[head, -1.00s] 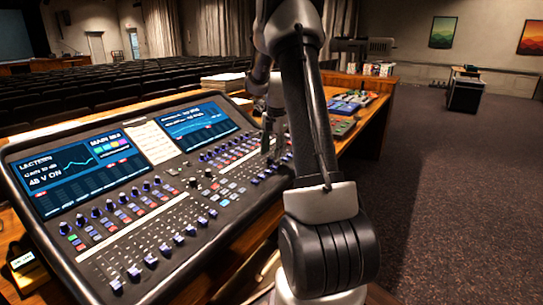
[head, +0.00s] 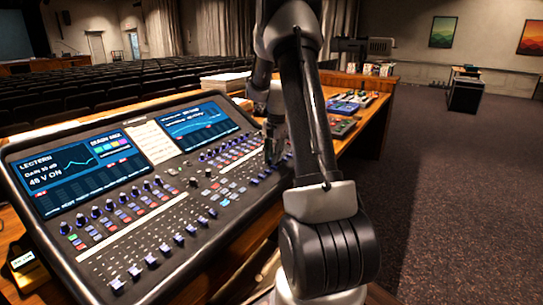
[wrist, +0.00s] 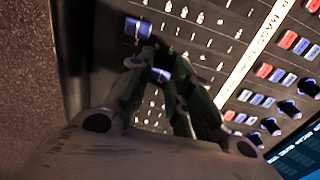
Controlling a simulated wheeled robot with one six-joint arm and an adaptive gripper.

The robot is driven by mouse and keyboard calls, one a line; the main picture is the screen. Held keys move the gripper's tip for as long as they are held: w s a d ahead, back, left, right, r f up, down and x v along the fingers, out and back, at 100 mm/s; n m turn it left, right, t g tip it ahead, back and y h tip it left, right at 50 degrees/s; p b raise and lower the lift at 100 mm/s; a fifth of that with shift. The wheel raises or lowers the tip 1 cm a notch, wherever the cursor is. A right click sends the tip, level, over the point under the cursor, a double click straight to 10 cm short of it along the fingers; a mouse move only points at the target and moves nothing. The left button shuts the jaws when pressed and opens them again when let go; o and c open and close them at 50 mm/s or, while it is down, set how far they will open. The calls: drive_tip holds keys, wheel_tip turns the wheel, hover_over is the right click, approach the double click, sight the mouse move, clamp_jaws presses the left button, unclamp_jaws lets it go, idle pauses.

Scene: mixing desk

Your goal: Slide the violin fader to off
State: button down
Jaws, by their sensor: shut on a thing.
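The mixing desk (head: 190,185) slopes across the left of the head view, with rows of blue-capped faders along its near edge. My gripper (head: 270,160) is down at the right end of the desk, over the fader rows. In the wrist view, my gripper (wrist: 154,65) is shut on a blue fader cap (wrist: 161,75), which is partly hidden by the fingers. Another blue cap (wrist: 138,28) sits just beyond the fingertips. The violin label cannot be read, so I cannot tell from lettering which channel this is.
Knob and button rows (wrist: 285,75) lie beside a white label strip (wrist: 245,70). Screens (head: 85,168) stand at the desk's back. Papers (head: 225,82) and small devices (head: 347,104) lie beyond it. Open carpet (head: 450,200) is at right.

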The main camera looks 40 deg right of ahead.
drive_tip(key=shift+s+d+f, duration=0.1)
drive_tip(key=shift+s+d, duration=0.2)
drive_tip(key=shift+s, duration=0.6)
drive_tip(key=shift+s+d+f, duration=0.1)
drive_tip(key=shift+s+d, duration=0.2)
drive_tip(key=shift+s, duration=0.55)
drive_tip(key=c, duration=1.3)
unclamp_jaws()
drive_tip(key=r, duration=0.8)
drive_tip(key=s+r, duration=0.1)
drive_tip(key=r, duration=0.3)
drive_tip(key=shift+s+d, duration=0.1)
drive_tip(key=shift+d, duration=0.15)
